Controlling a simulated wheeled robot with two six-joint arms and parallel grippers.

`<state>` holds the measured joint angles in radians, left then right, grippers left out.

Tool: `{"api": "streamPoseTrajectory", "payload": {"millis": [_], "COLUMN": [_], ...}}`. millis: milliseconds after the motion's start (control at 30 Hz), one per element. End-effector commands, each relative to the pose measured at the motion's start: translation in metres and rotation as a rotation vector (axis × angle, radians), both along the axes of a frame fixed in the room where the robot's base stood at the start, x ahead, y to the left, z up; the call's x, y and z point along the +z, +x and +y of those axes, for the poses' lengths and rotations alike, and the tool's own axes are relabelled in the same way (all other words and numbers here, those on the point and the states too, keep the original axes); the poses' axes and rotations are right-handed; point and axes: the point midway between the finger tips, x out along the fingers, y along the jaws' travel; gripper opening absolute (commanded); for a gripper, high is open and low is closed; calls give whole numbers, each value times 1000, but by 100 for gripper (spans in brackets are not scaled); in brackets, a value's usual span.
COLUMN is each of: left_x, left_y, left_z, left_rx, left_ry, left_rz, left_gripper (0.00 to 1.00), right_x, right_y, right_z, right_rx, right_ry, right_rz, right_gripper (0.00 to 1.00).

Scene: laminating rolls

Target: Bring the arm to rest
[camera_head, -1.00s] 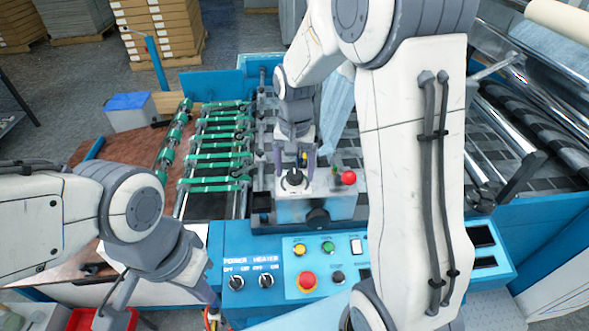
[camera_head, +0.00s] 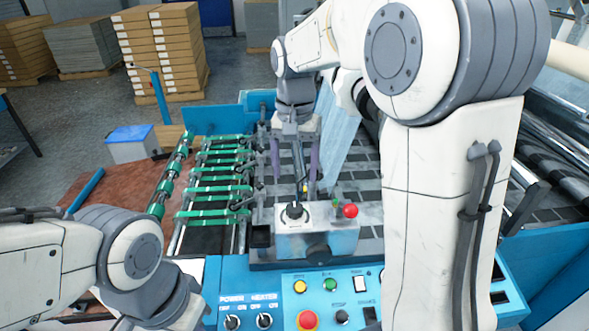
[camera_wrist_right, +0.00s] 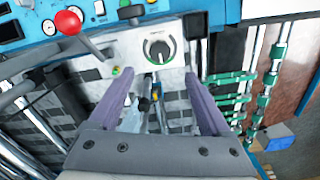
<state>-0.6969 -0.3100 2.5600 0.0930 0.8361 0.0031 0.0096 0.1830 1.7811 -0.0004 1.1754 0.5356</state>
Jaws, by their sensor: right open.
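My right gripper (camera_head: 306,152) hangs above the machine bed, just behind the small grey control box (camera_head: 318,240) with a black knob (camera_head: 294,214) and a red button (camera_head: 351,211). Its two purple fingers are spread with nothing between them. In the right wrist view the open fingers (camera_wrist_right: 160,95) point toward the box's knob (camera_wrist_right: 159,46); they look apart from it. My left arm comes in from the left in the head view, and its gripper is out of the frame.
The blue control panel (camera_head: 262,290) with several buttons lies in front. Green-banded rollers (camera_head: 215,190) are left of the box. A blue-lidded bin (camera_head: 130,143) stands at the left. Cardboard stacks (camera_head: 178,50) stand on the floor behind. Metal rollers (camera_head: 556,135) are at the right.

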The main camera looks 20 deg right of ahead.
Motion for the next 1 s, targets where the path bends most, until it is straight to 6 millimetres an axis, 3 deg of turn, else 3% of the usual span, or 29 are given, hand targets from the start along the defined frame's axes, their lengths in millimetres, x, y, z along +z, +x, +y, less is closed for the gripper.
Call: {"api": "streamPoseTrajectory", "payload": {"millis": [500,633,767,900,1000], "left_x": [0,-4,-13,-25,-31], "left_y": [0,0,0,0,0], "left_z": [0,0,0,0,0], "left_rx": [0,0,-1,-1,-2], "left_ry": [0,0,0,0,0], "left_rz": [0,0,0,0,0], "left_gripper": [0,0,0,0,0], "right_x": [4,-2,-19,-49,-71], "right_y": [0,-11,-48,-116,-164], "right_z": [0,17,63,114,133], "right_rx": [1,69,288,622,842], "right_ry": [0,5,20,43,56], "right_rz": [0,-2,-11,-27,-37], "right_gripper": [82,82,82,82,82]}}
